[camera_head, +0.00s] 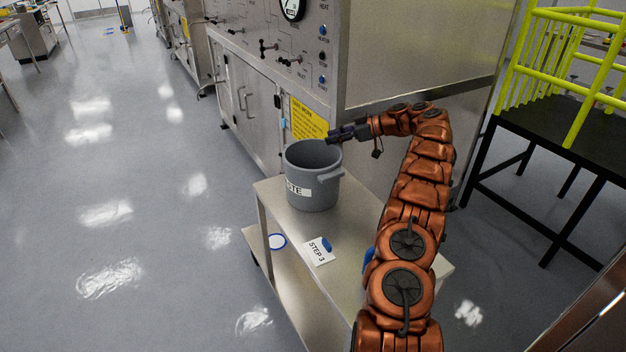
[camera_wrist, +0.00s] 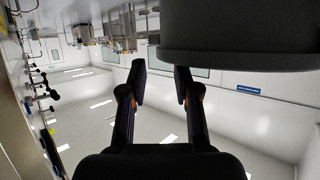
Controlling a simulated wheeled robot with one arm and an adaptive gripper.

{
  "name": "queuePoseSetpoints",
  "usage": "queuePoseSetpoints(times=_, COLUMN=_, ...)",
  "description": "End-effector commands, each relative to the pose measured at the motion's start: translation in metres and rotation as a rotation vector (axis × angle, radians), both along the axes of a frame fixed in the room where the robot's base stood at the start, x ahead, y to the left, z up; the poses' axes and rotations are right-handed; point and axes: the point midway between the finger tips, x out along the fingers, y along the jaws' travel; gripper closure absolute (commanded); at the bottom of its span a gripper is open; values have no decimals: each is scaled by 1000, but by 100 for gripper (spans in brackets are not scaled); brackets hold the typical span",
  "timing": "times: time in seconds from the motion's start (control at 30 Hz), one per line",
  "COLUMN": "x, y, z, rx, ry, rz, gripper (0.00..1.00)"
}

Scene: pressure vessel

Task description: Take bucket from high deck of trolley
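The grey bucket (camera_head: 313,190) stands upright on the high deck of the trolley (camera_head: 345,255), near its far end. It has a white label ending in "STE" and a side handle (camera_head: 330,176) facing right. My gripper (camera_head: 334,138) is at the far right part of the bucket's rim, at about rim height. In the wrist view, my gripper's two fingers (camera_wrist: 162,78) are apart with nothing seen between them. The dark bucket wall (camera_wrist: 235,35) fills the upper right there, close to one finger. Whether they touch is unclear.
A "STEP 3" card (camera_head: 318,252) with a blue item lies on the high deck. A round white blue-rimmed thing (camera_head: 277,241) is on the lower deck. The steel cabinet (camera_head: 245,100) stands behind. A yellow-railed black platform (camera_head: 560,130) is at right. Floor at left is clear.

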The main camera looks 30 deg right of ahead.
Motion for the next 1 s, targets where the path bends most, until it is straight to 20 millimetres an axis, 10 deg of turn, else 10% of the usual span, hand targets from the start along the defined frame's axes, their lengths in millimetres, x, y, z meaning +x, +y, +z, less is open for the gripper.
queuePoseSetpoints(times=1.0, x=35, y=38, z=-22, rx=0, ry=0, rz=1, gripper=73)
